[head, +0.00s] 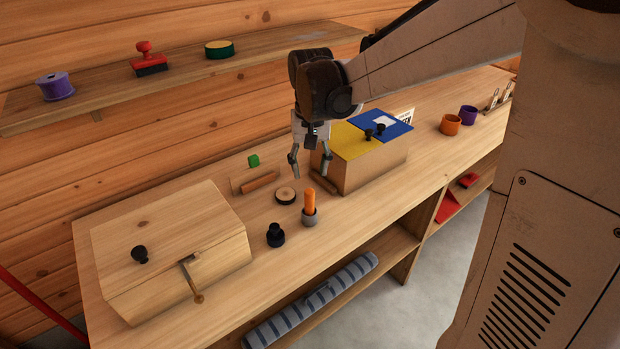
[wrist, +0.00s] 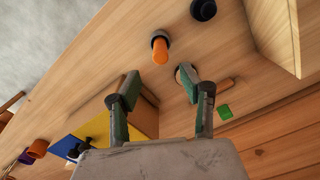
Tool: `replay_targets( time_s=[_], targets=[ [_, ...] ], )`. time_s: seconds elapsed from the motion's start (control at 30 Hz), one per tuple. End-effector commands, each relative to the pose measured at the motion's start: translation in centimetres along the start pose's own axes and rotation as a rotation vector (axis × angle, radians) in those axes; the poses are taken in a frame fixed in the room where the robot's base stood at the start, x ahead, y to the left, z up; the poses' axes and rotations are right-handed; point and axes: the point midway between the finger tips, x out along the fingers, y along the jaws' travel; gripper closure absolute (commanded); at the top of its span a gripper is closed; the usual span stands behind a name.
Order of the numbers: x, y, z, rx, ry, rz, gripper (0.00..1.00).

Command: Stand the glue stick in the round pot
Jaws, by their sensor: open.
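The orange glue stick (head: 309,199) stands upright in the small grey round pot (head: 310,218) on the workbench; its lower end is hidden inside. In the wrist view the glue stick (wrist: 160,56) shows with the pot's dark rim (wrist: 160,38) around it, beyond my fingertips. My gripper (head: 311,172) is open and empty, above and slightly behind the glue stick, fingers pointing down. Its two fingers also show apart in the wrist view (wrist: 158,88). Neither finger appears to touch the stick.
Near the pot are a black knobbed piece (head: 275,236) and a round wooden disc (head: 286,196). A lidded wooden box (head: 170,245) stands left; a box with yellow and blue panels (head: 365,165) stands right. Orange (head: 450,125) and purple (head: 468,115) cups stand farther right.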

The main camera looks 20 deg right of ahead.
Motion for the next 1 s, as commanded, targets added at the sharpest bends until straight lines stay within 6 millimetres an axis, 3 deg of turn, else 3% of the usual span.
replay_targets(
  time_s=[0.27,0.63,1.0],
  targets=[
    [-2.3,0.3,2.2,-0.014,0.056,-0.007,0.60],
    [-6.2,1.3,9.5,-0.067,0.264,-0.027,0.60],
    [-6.8,2.4,16.5,-0.118,0.474,-0.038,0.60]
  ],
)
